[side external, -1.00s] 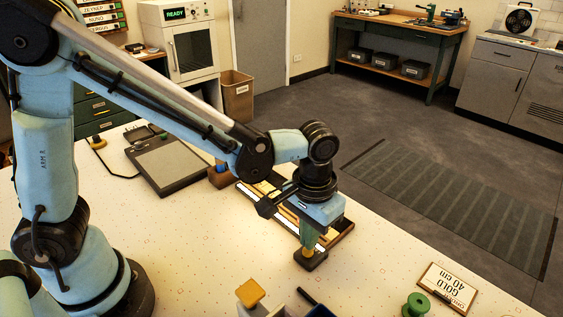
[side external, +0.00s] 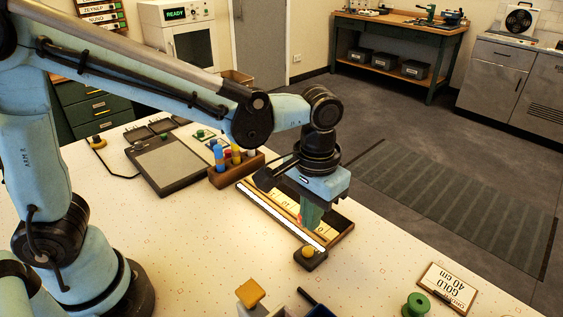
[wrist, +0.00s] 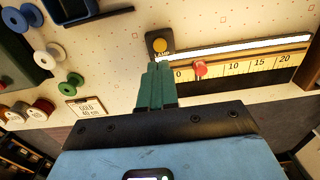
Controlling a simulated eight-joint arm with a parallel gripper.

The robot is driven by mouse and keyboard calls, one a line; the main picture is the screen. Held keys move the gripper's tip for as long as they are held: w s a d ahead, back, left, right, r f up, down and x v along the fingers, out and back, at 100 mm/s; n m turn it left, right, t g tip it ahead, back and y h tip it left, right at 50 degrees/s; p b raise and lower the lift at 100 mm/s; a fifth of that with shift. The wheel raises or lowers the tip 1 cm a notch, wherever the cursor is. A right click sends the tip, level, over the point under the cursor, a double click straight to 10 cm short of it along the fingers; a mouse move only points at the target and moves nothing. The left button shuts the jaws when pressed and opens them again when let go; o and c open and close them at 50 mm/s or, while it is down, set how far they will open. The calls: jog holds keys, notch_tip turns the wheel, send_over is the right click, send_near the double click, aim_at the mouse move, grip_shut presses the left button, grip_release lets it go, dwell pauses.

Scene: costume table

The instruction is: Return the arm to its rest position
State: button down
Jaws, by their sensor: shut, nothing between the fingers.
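My gripper (side external: 308,222) hangs above the near end of the wooden measuring tray (side external: 346,232), pointing down. Its green fingers are closed together with nothing between them; they also show shut in the wrist view (wrist: 157,80). Below the fingers and apart from them is a dark lamp box with a yellow knob (side external: 309,252), also seen in the wrist view (wrist: 159,45). A lit white strip (side external: 270,213) runs along the tray. A red marker (wrist: 200,68) sits on the tray's scale and is partly hidden by the fingers in the side view.
A wooden holder (side external: 237,171) with colored bottles stands behind the tray, beside a grey flat pad (side external: 168,162). At the front are a yellow-topped block (side external: 250,293), a green spool (side external: 416,305) and a "GOLD 40 cm" card (side external: 447,287). Table between my base and the tray is clear.

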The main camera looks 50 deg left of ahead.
jog(key=shift+r, duration=0.1)
jog(key=s+a+r+t, duration=0.2)
jog(key=a+t, duration=0.1)
jog(key=a, duration=0.5)
jog(key=s+a+r+t, duration=0.1)
jog(key=a+t, duration=0.3)
jog(key=a, duration=0.4)
jog(key=shift+s+r, duration=0.4)
jog(key=shift+s, duration=0.25)
